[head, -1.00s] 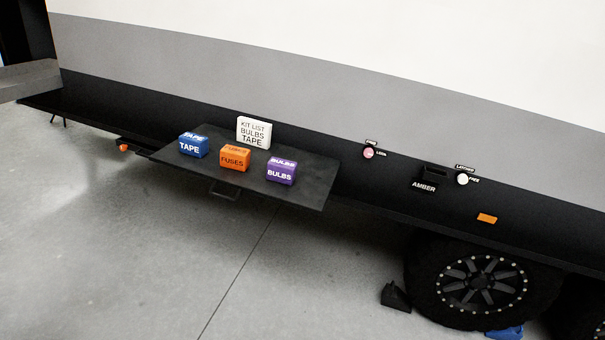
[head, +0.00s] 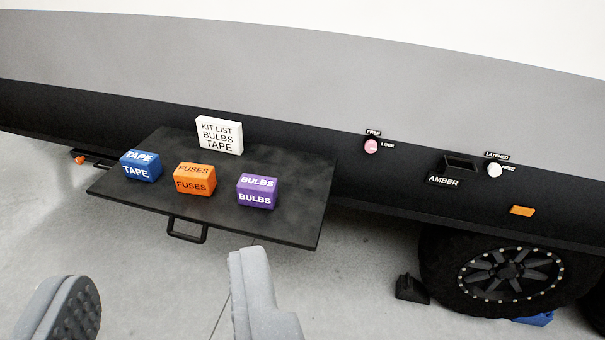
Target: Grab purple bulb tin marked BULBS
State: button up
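The purple tin marked BULBS (head: 257,191) stands on a black pull-out tray (head: 290,226), toward its right side. A white card reading KIT LIST, BULBS, TAPE (head: 219,135) stands at the back of the tray. My gripper (head: 172,300) shows at the bottom of the head view with its two grey fingers wide apart. Nothing is between the fingers. They are in front of the tray and apart from the purple tin, which is in full view.
An orange FUSES tin (head: 194,179) and a blue TAPE tin (head: 140,166) stand left of the purple tin. The tray has a front handle (head: 187,232). Right are a pink knob (head: 371,146), an AMBER holder (head: 459,163), a white knob (head: 494,170) and a wheel (head: 505,271).

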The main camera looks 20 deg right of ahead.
aim_at(252, 190)
jog(key=u, duration=0.15)
jog(key=i, duration=1.05)
jog(key=u, duration=0.55)
